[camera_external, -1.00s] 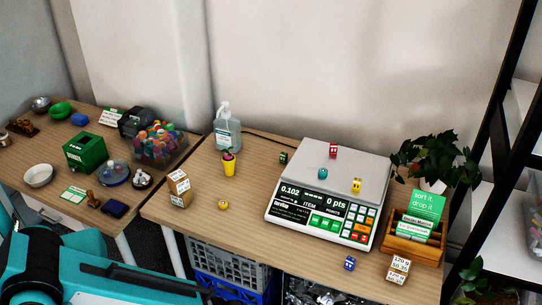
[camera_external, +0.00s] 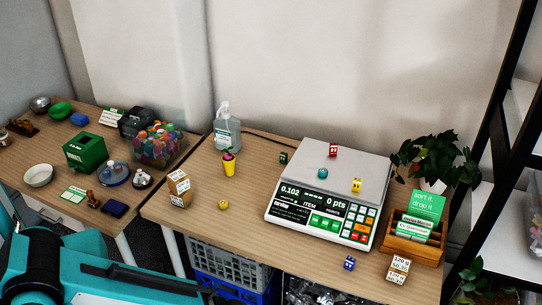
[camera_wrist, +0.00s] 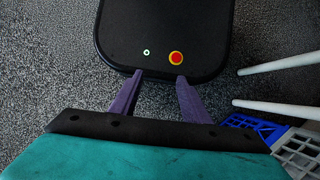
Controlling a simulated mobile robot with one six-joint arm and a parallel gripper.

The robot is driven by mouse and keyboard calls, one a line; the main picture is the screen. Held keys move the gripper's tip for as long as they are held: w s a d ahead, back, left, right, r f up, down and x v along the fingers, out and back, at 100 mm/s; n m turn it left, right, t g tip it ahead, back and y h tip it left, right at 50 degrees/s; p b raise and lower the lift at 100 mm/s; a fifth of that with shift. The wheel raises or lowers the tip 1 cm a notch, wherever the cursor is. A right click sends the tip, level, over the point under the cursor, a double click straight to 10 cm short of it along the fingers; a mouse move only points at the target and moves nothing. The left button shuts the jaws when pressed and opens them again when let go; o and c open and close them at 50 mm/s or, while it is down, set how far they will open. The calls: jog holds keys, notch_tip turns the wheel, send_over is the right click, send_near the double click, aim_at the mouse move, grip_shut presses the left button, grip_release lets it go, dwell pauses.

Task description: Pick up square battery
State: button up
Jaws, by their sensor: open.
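Several small square-looking blocks are in the external view; I cannot tell which is the task's square battery. A red one (camera_external: 333,151) and a yellow one (camera_external: 356,186) are on the scale's plate (camera_external: 345,165). A blue one (camera_external: 349,263) is on the table in front of the scale, and a dark green one (camera_external: 283,158) is left of it. My gripper (camera_wrist: 160,76) shows in the wrist view with two purple fingers apart and nothing between them. It points down at my black base, away from the table. The external view shows only my teal arm, not the fingers.
A round teal piece (camera_external: 322,174) lies on the scale and a round yellow one (camera_external: 223,205) on the table. A yellow pot (camera_external: 229,165), a sanitizer bottle (camera_external: 227,133), stacked boxes (camera_external: 179,189) and a wooden card holder (camera_external: 414,247) stand around. White table legs (camera_wrist: 275,106) show beside my base.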

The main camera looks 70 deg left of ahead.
jog(key=w+d+r+n+t+h+b, duration=0.15)
jog(key=w+r, duration=0.25)
jog(key=w, duration=0.7)
jog(key=w+d+r+n+t, duration=0.1)
jog(key=w+d+r, duration=0.15)
jog(key=w, duration=0.95)
jog(key=w+d+r+t, duration=0.1)
jog(key=w+r, duration=0.6)
jog(key=w+d+r+n+t+h, duration=0.1)
jog(key=w+d+r, duration=0.1)
jog(key=w+r, duration=0.4)
jog(key=w+d+r+n+t+b, duration=0.1)
jog(key=w+r, duration=0.6)
jog(key=w, duration=0.1)
jog(key=shift+w+d+r+n+h, duration=0.1)
jog(key=shift+d+r+n+h, duration=0.15)
jog(key=shift+r+h, duration=0.1)
notch_tip(320, 180, up, 14)
jog(key=n+y, duration=0.1)
jog(key=y, duration=0.2)
send_over(351, 257)
jog(key=shift+f, duration=0.1)
jog(key=shift+f+p, duration=0.8)
jog(key=shift+f, duration=3.4)
